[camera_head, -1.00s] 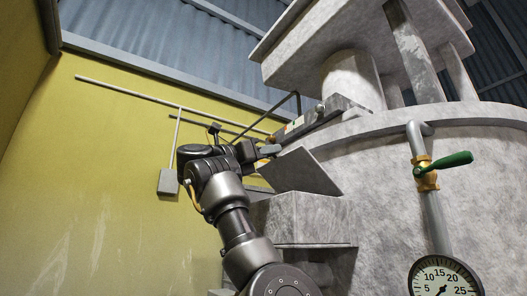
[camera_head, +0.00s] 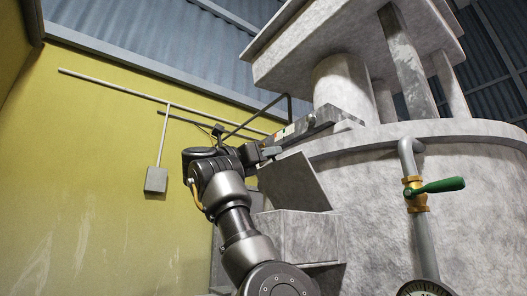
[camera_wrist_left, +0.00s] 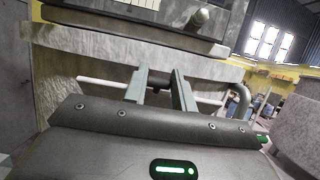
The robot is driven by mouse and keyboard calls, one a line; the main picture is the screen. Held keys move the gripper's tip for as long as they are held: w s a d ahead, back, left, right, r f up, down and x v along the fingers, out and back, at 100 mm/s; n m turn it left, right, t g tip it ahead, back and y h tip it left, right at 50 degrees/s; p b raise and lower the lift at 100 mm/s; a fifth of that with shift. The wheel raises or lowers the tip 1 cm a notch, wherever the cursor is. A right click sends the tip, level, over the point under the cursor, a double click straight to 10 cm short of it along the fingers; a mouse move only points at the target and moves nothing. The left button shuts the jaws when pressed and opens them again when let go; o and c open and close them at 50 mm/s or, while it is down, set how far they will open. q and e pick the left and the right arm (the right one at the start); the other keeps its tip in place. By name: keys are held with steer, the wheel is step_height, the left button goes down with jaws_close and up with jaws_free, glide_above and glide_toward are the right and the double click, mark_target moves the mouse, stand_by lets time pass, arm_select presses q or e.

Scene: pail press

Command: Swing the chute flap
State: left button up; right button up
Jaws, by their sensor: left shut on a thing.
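The chute flap (camera_head: 295,183) is a flat grey plate, standing at a steep slant above the grey chute box (camera_head: 300,237) on the side of the big grey vessel. My left gripper (camera_head: 270,153) is at the flap's upper left edge in the head view. In the left wrist view my left gripper (camera_wrist_left: 162,88) has its two fingers closed around the dark middle of a thin crossbar (camera_wrist_left: 101,82) with pale ends. The bar looks like the flap's handle; its joint to the flap is hidden. My right gripper is in no view.
A pipe with a brass valve and green lever (camera_head: 437,187) runs down the vessel's front, above a dial gauge (camera_head: 425,289). A grey ledge with a rod and knob (camera_head: 312,121) sits just above my gripper. A yellow wall (camera_head: 95,180) stands left.

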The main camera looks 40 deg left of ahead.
arm_select(q)
steer(key=shift+w+d+r+p, duration=0.2)
steer(key=shift+w+r+p, duration=0.25)
steer(key=shift+w+p, duration=0.05)
steer(key=shift+w+d+r+p, duration=0.15)
steer(key=shift+w+r+p, duration=0.25)
steer(key=shift+w+p, duration=0.1)
steer(key=shift+w+d+r+p, duration=0.15)
steer(key=shift+w+p, duration=0.2)
steer(key=shift+w, duration=0.2)
steer(key=shift+w+d+r+p, duration=0.15)
steer(key=shift+w+r+p, duration=0.25)
steer(key=shift+p, duration=0.3)
steer(key=p+x, duration=0.2)
steer(key=x, duration=0.1)
steer(key=shift+f, duration=0.25)
steer(key=o, duration=0.9)
steer(key=shift+w+f, duration=0.15)
steer(key=shift+w, duration=0.1)
